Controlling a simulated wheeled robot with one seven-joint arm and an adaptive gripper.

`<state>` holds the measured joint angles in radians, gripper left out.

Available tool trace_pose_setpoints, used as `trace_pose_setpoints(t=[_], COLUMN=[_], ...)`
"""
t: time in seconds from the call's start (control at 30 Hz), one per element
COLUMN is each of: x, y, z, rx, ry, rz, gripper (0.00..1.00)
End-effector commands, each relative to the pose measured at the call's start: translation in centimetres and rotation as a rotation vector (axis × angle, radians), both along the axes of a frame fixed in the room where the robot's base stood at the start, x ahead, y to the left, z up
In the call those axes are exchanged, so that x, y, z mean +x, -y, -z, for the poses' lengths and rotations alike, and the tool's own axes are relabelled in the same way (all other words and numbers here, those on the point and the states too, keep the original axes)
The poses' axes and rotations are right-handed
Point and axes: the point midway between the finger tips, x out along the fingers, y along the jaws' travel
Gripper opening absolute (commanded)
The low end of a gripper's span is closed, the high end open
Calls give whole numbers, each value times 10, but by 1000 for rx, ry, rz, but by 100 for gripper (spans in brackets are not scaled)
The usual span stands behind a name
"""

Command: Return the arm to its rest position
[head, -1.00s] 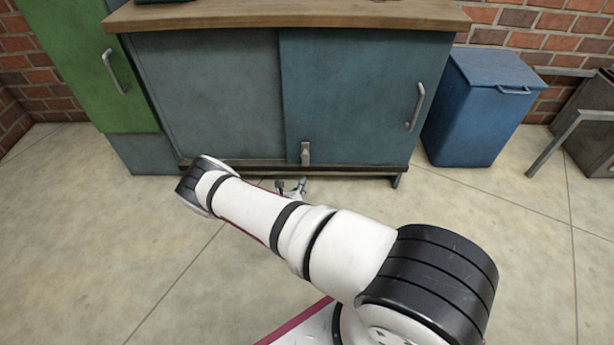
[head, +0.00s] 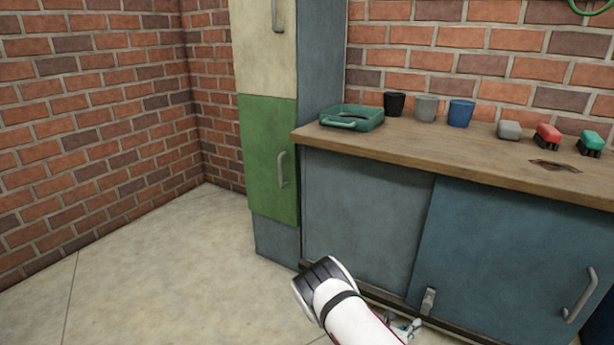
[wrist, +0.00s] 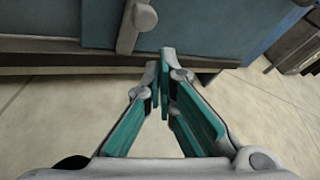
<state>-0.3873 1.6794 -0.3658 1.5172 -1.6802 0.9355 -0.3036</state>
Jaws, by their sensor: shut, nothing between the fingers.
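My white and black arm (head: 345,310) reaches up from the bottom of the head view in front of the blue cabinet. My gripper (wrist: 165,65) shows in the wrist view with its teal-lined fingers together and nothing between them. It is low over the floor, in front of the cabinet's lower edge. In the head view only a small part of the gripper (head: 406,328) shows at the bottom, partly hidden by the arm.
The blue cabinet (head: 365,215) has a wooden top (head: 450,150) bearing a green tray (head: 352,118), several cups and several brushes. A tall cabinet with a green door (head: 268,160) stands left of it. The floor (head: 170,280) at left is clear.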

Motion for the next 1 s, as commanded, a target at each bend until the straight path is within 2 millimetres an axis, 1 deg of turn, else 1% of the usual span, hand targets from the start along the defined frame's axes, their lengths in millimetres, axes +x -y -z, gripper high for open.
trace_pose_setpoints(t=[0.03,0.07,0.1,0.17,0.2,0.33,0.4,0.47,0.5,0.57,0.6,0.67,0.7,0.87,0.9,0.97,1.0], x=[7,10,11,12,12,5,-2,-9,-15,-25,-32,-43,-51,-88,-98,-113,-124], y=[0,0,1,2,3,5,5,5,5,4,3,2,1,-7,-9,-14,-17], z=[-25,-39,-58,-87,-105,-163,-192,-217,-233,-256,-271,-292,-306,-358,-370,-386,-397], rx=[19,31,46,72,89,146,177,205,224,251,272,302,321,404,426,460,481], ry=[53,85,126,191,232,359,423,476,512,563,595,642,673,784,812,848,871], rz=[49,81,128,196,242,390,469,535,580,647,691,755,798,969,1011,1074,1114], gripper=[0,0,0,0,0,0,0,0,0,0,0,0,0,0,0,0,0])
